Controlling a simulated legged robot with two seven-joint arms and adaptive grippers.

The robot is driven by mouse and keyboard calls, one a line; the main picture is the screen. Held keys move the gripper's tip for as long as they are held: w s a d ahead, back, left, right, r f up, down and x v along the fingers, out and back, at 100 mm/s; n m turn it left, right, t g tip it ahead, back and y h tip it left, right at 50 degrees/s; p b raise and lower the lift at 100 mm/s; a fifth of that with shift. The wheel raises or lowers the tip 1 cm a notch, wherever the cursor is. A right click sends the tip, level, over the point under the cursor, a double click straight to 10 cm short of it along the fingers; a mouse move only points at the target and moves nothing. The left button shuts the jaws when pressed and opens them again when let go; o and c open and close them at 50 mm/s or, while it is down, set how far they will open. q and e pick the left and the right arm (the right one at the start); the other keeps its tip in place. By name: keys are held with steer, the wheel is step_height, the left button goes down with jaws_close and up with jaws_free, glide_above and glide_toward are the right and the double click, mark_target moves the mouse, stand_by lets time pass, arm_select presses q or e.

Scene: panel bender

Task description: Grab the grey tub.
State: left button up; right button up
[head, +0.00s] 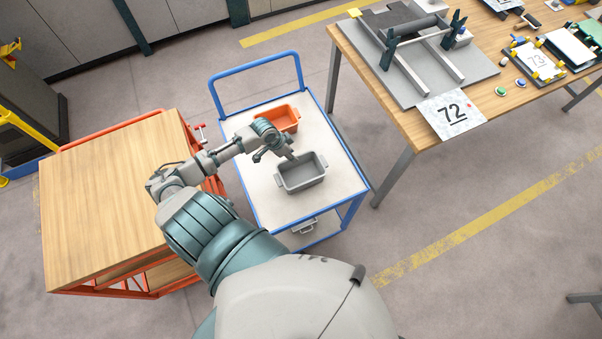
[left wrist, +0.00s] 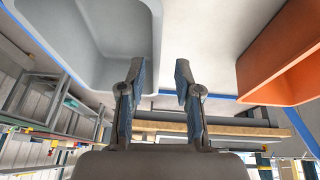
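The grey tub (head: 302,182) stands upright on the white top of the blue-framed trolley. Its side and rim also show at the upper left of the left wrist view (left wrist: 105,50). My right gripper is not in view.
An orange tub (head: 286,122) stands behind the grey one on the trolley (head: 262,202). A wood-topped orange cart (head: 105,205) is close on the left. Floor is open between trolley and bench.

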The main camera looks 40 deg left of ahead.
mark_target(301, 164)
arm_select(q)
steer(key=shift+w+d+f, duration=0.1)
steer(key=shift+d+f, duration=0.2)
steer(key=shift+f, duration=0.1)
steer(key=x, duration=0.4)
steer(key=shift+d+f, duration=0.1)
steer(key=shift+f, duration=0.25)
steer(key=shift+w+f, duration=0.1)
steer(key=shift+f, duration=0.1)
steer(key=shift+r, duration=0.1)
jaws_close()
